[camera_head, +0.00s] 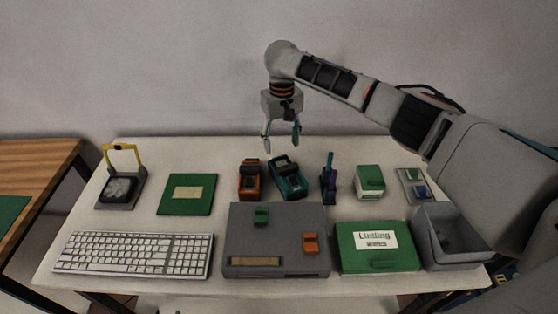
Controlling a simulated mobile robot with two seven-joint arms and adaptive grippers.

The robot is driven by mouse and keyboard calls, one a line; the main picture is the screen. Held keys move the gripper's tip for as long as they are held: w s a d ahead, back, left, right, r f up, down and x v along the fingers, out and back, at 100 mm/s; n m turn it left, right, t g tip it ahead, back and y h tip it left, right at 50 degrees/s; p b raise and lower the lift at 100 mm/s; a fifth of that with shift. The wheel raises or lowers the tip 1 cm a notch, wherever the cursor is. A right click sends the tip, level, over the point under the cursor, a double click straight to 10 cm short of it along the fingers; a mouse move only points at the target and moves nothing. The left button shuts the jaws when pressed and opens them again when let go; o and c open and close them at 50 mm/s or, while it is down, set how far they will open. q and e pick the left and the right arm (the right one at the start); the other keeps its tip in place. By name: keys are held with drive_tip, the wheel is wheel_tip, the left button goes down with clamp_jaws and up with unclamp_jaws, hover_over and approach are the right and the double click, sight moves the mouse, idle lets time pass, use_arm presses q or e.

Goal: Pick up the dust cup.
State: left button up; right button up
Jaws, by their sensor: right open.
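A dark, rounded, see-through container with a raised yellow handle (121,188) stands at the far left of the white table. It looks most like the dust cup, though I cannot tell for certain. My right gripper (282,144) is open and empty, pointing down. It hangs at the back middle of the table, above and behind an orange device (249,180) and a teal device (288,180), well to the right of the yellow-handled container. My left gripper is not in view.
A green board (187,205), a keyboard (135,270), a grey box (275,220) with green and orange clips, a green labelled box (375,262) and an empty-looking grey bin (430,245) fill the table (120,222). A blue tool (328,183) and a green-white box (370,180) stand at back right.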

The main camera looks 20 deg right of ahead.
sight(282, 157)
wheel_tip(282, 157, down, 7)
drive_tip(key=shift+r, duration=0.1)
drive_tip(key=shift+d, duration=0.1)
drive_tip(key=c, duration=1)
